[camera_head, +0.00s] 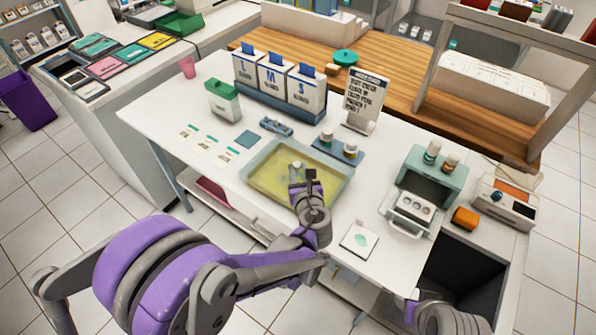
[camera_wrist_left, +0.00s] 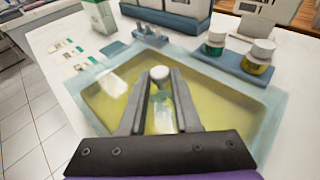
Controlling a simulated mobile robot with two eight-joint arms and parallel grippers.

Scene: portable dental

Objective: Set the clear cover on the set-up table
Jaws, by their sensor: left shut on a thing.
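The clear cover (camera_head: 338,186) is a see-through rectangular lid with a pale blue edge, seen over a yellow surface near the middle of the white set-up table (camera_head: 375,260). It also fills the middle of the left wrist view (camera_wrist_left: 262,112). My left gripper (camera_head: 303,175) is over the middle of the cover, its fingers shut on the cover's small white-topped knob (camera_wrist_left: 160,74). I cannot tell whether the cover rests on what is under it or is slightly raised. Only a link of my right arm shows at the bottom right; its gripper is out of view.
Small bottles on a blue tray (camera_head: 350,152) stand just behind the cover. Glove boxes (camera_head: 276,82) and a sign (camera_head: 365,98) are further back. A teal unit (camera_head: 430,178) stands right. A white square card (camera_head: 360,239) lies at the front. Bare table shows between card and teal unit.

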